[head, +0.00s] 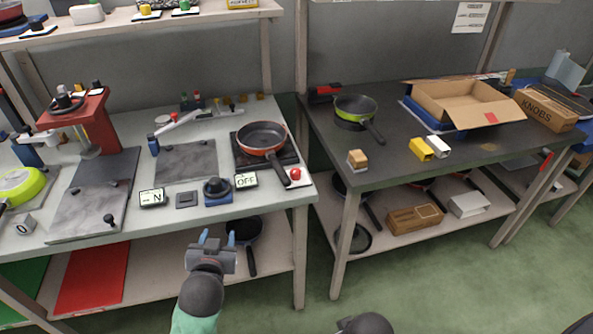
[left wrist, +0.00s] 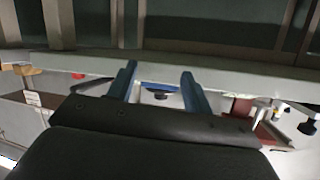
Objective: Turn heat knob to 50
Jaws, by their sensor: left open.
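A dark round knob (head: 217,187) on a blue base stands at the front edge of the left workbench (head: 120,232). A small display reading "OFF" (head: 246,180) is just right of it, and another display showing "N" (head: 153,198) is further left. My left gripper (head: 217,240) is open and empty, in front of the bench edge and apart from the knob. In the left wrist view, a dark knob (left wrist: 160,96) on a blue base shows between the open fingers (left wrist: 160,85), some distance beyond them.
An orange pan (head: 262,138) sits on a dark plate near a red button (head: 295,174). A red stand (head: 85,120) is at the left. A second table (head: 430,170) to the right holds a green pan (head: 355,108) and an open cardboard box (head: 465,100).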

